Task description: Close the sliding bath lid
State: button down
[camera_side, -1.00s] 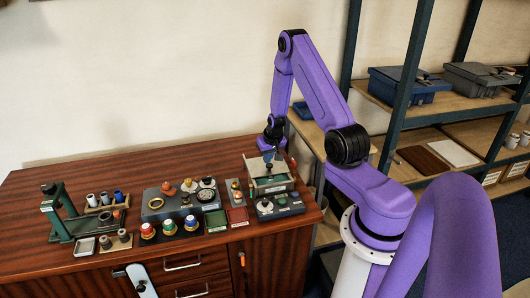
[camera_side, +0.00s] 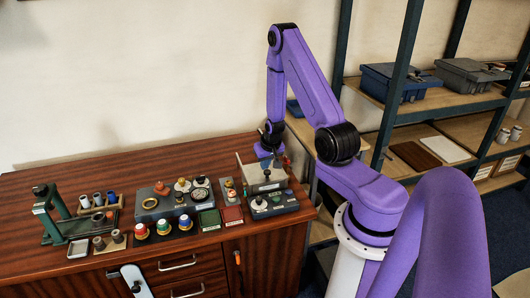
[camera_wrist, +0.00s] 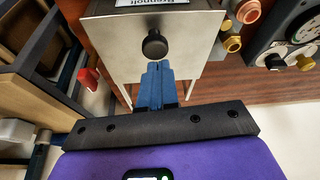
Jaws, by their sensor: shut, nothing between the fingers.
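The bath (camera_side: 266,186) is a box on the right part of the wooden bench in the side view. Its steel lid (camera_wrist: 188,50) fills the upper middle of the wrist view as a flat grey plate with a black knob (camera_wrist: 154,45). My gripper (camera_wrist: 155,66) has blue fingers pressed together, with the tips right at the near side of the knob. I cannot tell whether they touch it. In the side view my gripper (camera_side: 267,164) is low over the bath and hides part of the lid. How far the lid is open is unclear.
A grey control box (camera_side: 272,203) stands in front of the bath. A green stand (camera_side: 60,215) is at far left. Shelving (camera_side: 430,105) stands to the right.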

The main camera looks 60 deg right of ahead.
aim_at(261, 170)
jog(key=w+d, duration=0.2)
jog(key=w, duration=0.1)
jog(key=shift+r, duration=0.7)
jog(key=v, duration=0.9)
jog(key=s+a+r+n+y, duration=0.1)
jog(key=a+r+n, duration=0.35)
jog(key=a, duration=0.65)
jog(key=s+a+r+n+y, duration=0.1)
jog(key=a+r+n+y, duration=0.3)
jog(key=a, duration=0.8)
jog(key=s+a+r+n+g, duration=0.1)
jog(key=s+a+n, duration=0.1)
jog(key=s, duration=0.5)
jog(key=s+a+r+n+g+h, duration=0.1)
jog(key=s+a+r+n, duration=0.1)
jog(key=s+n, duration=0.3)
jog(key=s+a+r+n+g+h, duration=0.1)
jog(key=s+a+n, duration=0.3)
jog(key=s, duration=0.5)
jog(key=shift+s+a+r, duration=0.2)
jog(key=shift+s+r, duration=0.2)
jog(key=shift+r, duration=0.05)
